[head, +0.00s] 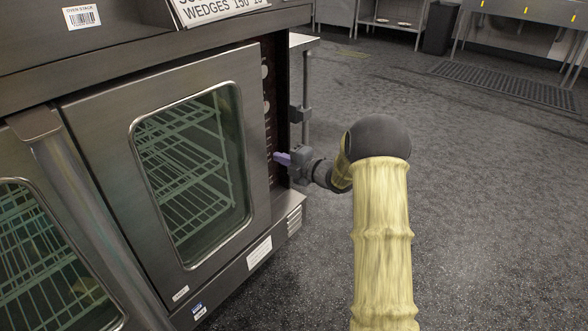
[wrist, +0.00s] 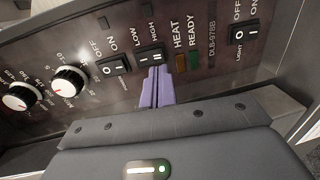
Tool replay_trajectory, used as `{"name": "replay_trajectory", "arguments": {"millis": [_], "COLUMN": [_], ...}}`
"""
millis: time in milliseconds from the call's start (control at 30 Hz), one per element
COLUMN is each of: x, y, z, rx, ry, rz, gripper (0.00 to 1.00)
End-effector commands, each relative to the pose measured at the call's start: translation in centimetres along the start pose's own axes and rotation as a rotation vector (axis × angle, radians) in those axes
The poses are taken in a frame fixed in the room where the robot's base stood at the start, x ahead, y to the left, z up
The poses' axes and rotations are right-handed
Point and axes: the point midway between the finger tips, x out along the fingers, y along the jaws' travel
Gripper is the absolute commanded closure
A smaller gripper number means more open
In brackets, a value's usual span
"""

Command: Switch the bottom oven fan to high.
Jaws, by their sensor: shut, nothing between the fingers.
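The oven's dark control panel runs down the right side of the front in the head view (head: 266,120), seen edge-on. In the wrist view, a black rocker switch (wrist: 151,56) sits by the LOW and HIGH labels. My gripper (head: 277,157) is at the panel's lower part in the head view. In the wrist view its purple fingers (wrist: 157,70) are shut together and empty. Their tips are right at the lower edge of the LOW/HIGH switch; I cannot tell whether they touch it. The switch's tilt is too small to read clearly.
In the wrist view, an ON/OFF rocker (wrist: 114,67) is left of the fingers, two white knobs (wrist: 68,81) lie further left, and a light switch (wrist: 243,31) is right. The oven's glass door (head: 190,170) is closed. Open floor (head: 470,200) lies to the right.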

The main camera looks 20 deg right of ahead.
Motion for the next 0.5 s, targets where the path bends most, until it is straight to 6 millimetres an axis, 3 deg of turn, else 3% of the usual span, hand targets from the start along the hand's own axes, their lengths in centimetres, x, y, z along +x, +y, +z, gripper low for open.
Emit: {"name": "replay_trajectory", "arguments": {"millis": [200, 500], "x": [3.3, 4.3], "y": [-0.4, 0.0], "z": [0.0, 0.0], "rx": [-0.001, 0.001], "ry": [0.001, 0.0], "rz": [0.001, 0.0], "gripper": [1.0, 1.0]}}
